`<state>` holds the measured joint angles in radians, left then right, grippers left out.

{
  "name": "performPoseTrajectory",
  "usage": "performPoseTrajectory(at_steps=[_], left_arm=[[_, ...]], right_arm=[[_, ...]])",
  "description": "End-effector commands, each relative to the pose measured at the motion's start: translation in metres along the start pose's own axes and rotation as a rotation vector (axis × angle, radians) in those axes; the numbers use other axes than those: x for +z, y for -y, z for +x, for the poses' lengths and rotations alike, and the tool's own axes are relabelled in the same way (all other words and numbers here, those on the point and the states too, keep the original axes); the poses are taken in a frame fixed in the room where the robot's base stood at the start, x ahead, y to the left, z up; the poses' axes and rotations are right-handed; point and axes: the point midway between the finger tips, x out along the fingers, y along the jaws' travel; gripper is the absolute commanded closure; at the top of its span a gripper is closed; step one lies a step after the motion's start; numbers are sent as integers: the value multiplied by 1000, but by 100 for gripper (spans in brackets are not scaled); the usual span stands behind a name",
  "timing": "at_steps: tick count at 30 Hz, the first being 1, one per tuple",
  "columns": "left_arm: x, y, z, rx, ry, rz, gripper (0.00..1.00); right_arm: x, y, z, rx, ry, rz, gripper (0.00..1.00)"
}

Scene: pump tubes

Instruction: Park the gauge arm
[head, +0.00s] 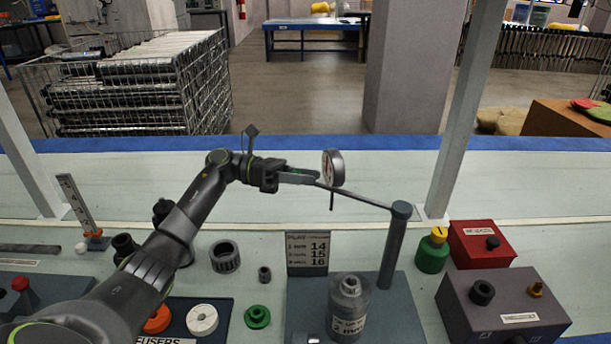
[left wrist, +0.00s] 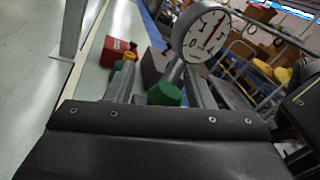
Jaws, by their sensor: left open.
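The gauge arm (head: 364,198) is a thin rod reaching left from the top of a grey post (head: 393,248). A round dial gauge (head: 334,168) sits near its free end, with a thin stem hanging below. The dial face shows in the left wrist view (left wrist: 201,36). My left gripper (head: 306,177) is open, its fingers pointing right beside the gauge end. In the left wrist view, a green faceted piece (left wrist: 164,95) lies between the fingers; I cannot tell whether they touch it. A grey cylinder (head: 347,305) stands on the base plate (head: 398,325). My right gripper is out of view.
A numbered placard (head: 307,253) stands behind the base plate. To the right are a green yellow-topped jar (head: 432,253), a red box (head: 483,245) and a grey box (head: 505,305). Several rings and small parts lie left. The strip behind the gauge is clear.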

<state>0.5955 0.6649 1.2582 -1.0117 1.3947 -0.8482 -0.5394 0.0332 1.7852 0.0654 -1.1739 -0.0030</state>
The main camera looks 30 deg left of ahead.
Motion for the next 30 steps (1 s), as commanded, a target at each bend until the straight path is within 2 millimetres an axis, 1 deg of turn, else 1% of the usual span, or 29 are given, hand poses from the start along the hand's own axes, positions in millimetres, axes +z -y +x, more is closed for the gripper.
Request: performPoseTrajectory(at_steps=[3, 4, 6, 9, 14, 18, 30], left_arm=[[-1, -1, -14, 4, -2, -1, 52], [-1, -1, -19, 5, -2, -1, 52], [-1, -2, -32, 5, -2, -2, 52], [-1, -2, -49, 5, -1, 0, 52], [0, -1, -67, 3, -1, 0, 52], [0, -1, -73, 1, 0, 2, 52], [1, -1, -73, 1, 0, 1, 52]], right_arm=[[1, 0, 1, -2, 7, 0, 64], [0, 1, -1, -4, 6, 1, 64], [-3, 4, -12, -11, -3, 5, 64], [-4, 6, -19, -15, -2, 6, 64], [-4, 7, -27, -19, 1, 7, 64], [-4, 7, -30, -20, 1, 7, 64], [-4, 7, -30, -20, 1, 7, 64]])
